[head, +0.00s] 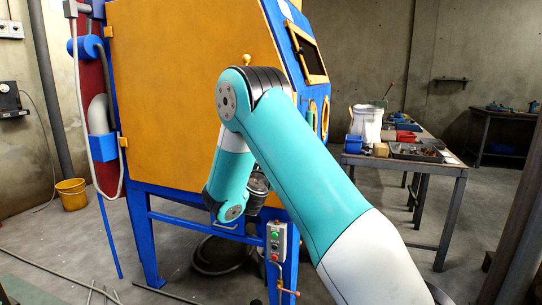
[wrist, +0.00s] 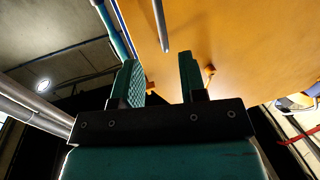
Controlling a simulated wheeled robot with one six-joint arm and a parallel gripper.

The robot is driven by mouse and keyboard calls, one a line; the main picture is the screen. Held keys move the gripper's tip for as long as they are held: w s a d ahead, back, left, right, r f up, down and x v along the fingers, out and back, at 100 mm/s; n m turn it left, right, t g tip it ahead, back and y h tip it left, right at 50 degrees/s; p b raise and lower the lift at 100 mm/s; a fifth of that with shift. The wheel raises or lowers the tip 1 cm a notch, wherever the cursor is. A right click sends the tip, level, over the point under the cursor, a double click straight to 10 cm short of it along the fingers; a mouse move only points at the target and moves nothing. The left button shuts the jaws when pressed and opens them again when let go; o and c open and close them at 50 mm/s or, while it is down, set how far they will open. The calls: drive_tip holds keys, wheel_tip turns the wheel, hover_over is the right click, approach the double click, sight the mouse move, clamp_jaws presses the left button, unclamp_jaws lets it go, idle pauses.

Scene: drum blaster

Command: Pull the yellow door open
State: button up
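The yellow door (head: 165,85) is a large flat panel on the front of a blue-framed cabinet. It looks closed, with yellow hinges along its left edge. In the wrist view the door (wrist: 240,35) fills the upper right. A thin grey bar (wrist: 161,28), perhaps the door's handle, runs down in front of it and ends a little beyond my fingertips. My gripper (wrist: 159,62) is open, with nothing between its fingers. The bar lines up with the gap between the fingers, apart from both.
The cabinet's blue legs (head: 148,245) stand on a concrete floor. A small button box (head: 277,241) hangs at its lower right. A yellow bucket (head: 72,194) stands at left. A workbench (head: 440,172) with tools stands at right.

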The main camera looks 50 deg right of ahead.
drive_tip(key=p+x, duration=0.3)
drive_tip(key=x, duration=0.9)
drive_tip(key=shift+d+p, duration=0.2)
drive_tip(key=shift+p, duration=0.1)
drive_tip(key=shift+c, duration=0.3)
clamp_jaws()
